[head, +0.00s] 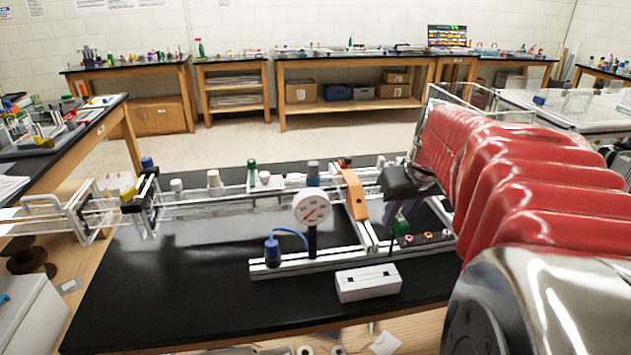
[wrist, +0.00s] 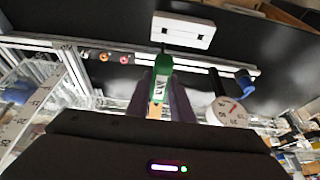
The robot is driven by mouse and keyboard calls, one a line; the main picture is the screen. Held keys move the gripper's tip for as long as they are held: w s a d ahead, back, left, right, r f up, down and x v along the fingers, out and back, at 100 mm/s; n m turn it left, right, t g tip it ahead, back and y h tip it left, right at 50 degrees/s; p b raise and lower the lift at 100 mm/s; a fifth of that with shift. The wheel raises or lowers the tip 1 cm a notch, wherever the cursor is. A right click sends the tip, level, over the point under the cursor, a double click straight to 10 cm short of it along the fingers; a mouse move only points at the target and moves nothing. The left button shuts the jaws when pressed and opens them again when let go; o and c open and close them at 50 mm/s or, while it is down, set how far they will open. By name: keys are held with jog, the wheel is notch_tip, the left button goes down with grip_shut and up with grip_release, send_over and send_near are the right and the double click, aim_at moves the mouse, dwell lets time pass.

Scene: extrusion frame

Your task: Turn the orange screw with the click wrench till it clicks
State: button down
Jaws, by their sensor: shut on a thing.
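My gripper (head: 402,222) is over the right part of the frame, its purple fingers pointing down. It is shut on a green-bodied tool, which looks like the click wrench (head: 401,228). In the wrist view the wrench (wrist: 162,82) sits between the purple fingers, with a pale marked label and a thin dark tip. The orange screw (head: 428,236) is on the front rail, right of the wrench. It also shows in the wrist view (wrist: 104,57), left of the wrench and apart from it.
The aluminium extrusion frame (head: 330,259) stands on a black tabletop. A round dial gauge (head: 312,208) and an orange bracket (head: 354,194) rise left of my gripper. A white two-slot block (head: 368,283) lies in front. The black top at front left is clear.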

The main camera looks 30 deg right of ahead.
jog(key=shift+r, duration=0.1)
jog(key=shift+r, duration=3.15)
